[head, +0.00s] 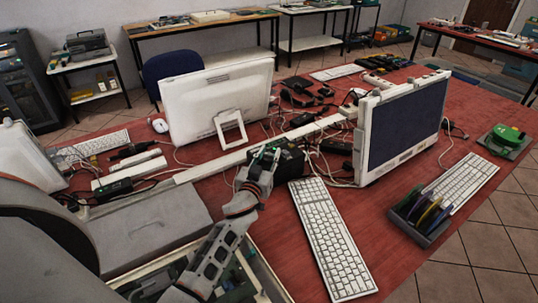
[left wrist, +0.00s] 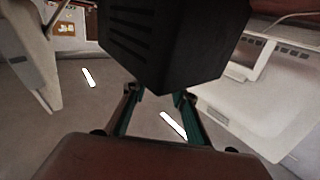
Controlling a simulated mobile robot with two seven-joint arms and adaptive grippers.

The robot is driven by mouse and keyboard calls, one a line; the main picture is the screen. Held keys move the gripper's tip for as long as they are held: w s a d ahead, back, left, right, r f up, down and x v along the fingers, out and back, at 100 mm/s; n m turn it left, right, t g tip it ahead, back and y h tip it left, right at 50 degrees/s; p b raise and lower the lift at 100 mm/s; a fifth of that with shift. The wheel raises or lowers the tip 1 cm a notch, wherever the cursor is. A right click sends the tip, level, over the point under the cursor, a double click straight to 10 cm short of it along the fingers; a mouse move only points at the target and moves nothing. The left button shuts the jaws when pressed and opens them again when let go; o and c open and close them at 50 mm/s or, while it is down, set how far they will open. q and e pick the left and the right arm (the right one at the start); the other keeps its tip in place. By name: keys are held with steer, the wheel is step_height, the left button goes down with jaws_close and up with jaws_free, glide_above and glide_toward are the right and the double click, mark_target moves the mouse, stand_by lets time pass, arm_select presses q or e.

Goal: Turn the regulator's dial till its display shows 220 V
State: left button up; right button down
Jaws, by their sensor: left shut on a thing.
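The regulator, a black box (head: 290,163) with vent slots, stands on the red table in the middle of the head view. In the left wrist view the box (left wrist: 170,40) fills the top middle. My left gripper (head: 266,158) is at the box's left side, and its teal fingers also show in the left wrist view (left wrist: 158,97). The fingers are narrower apart than the box and are shut at its edge, seemingly on the dial, which is hidden. The display does not show in either view, so its reading cannot be told. My right gripper is not in view.
A white monitor (head: 218,103) stands behind the regulator and another screen (head: 402,128) to its right. A white keyboard (head: 331,238) lies close in front. Loose cables and a white cable duct (head: 225,161) run nearby. A tool holder (head: 420,218) is at the right.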

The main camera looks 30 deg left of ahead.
arm_select(q)
steer(key=o, duration=1.1)
steer(key=shift+s+d, duration=0.2)
steer(key=shift+s, duration=1.05)
steer(key=shift+s+d, duration=0.2)
steer(key=shift+s, duration=1.05)
steer(key=shift+s+d, duration=0.2)
steer(key=shift+s, duration=1.05)
steer(key=shift+d, duration=0.1)
